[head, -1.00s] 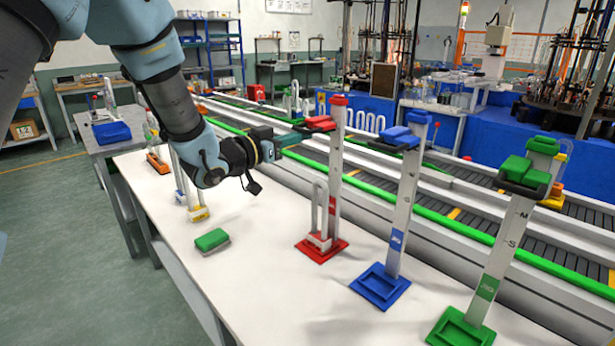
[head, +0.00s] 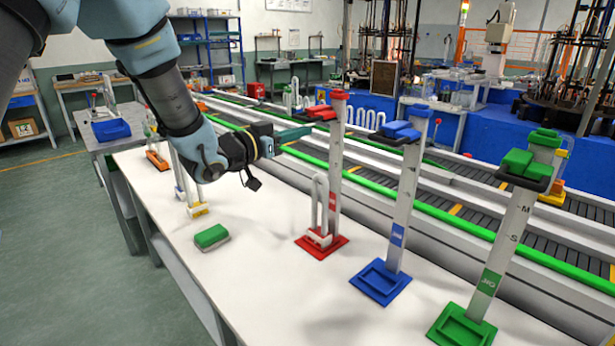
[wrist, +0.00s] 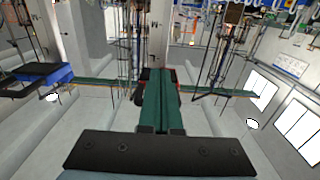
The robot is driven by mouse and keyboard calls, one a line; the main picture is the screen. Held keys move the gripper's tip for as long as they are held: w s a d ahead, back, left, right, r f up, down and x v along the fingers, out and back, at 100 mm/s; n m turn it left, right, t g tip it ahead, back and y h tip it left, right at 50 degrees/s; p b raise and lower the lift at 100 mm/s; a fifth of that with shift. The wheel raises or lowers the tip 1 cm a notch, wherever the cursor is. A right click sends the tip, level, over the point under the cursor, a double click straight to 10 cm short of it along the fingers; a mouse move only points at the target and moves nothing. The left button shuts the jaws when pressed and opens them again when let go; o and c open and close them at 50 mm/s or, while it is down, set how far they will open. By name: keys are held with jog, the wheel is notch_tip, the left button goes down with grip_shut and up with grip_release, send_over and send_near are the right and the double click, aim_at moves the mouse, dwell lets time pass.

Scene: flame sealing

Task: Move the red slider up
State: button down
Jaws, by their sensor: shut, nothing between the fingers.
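The red slider (head: 320,113) with its dark bracket sits high on the upright post (head: 335,165) with the red base, just below the red top cap (head: 339,95). My gripper (head: 310,130) is shut and empty, its teal fingers pointing right. In the head view its fingertips are right under the slider; I cannot tell for certain whether they touch it. In the wrist view the shut fingers (wrist: 160,98) point at the pale post, and red edges (wrist: 178,88) show beside the tips. Most of the slider is hidden there behind the fingers.
A post with a blue slider (head: 401,131) and one with a green slider (head: 525,165) stand to the right. A green-topped block (head: 211,236) lies on the white table (head: 255,270). A conveyor (head: 450,205) runs behind the posts.

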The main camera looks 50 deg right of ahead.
jog(key=a+b, duration=0.1)
jog(key=a, duration=0.9)
jog(key=shift+w+b, duration=0.25)
jog(key=shift+b, duration=0.1)
dwell(0.3)
jog(key=w+a+f+n+t+y, duration=0.4)
jog(key=w+a+t+y, duration=0.1)
jog(key=w+a, duration=0.5)
jog(key=w+a+f+n+t+y, duration=0.45)
jog(key=w+a, duration=0.25)
jog(key=a, duration=0.4)
jog(key=a+f+n+g+y, duration=0.15)
jog(key=a+n+y, duration=0.3)
jog(key=a, duration=0.65)
jog(key=s+a+f+n+g+y, duration=0.3)
jog(key=s+a+f+n+g, duration=0.1)
jog(key=s+a, duration=0.9)
jog(key=shift+s+a+g+y, duration=0.15)
jog(key=shift+a+g+y, duration=0.25)
jog(key=shift+g, duration=0.3)
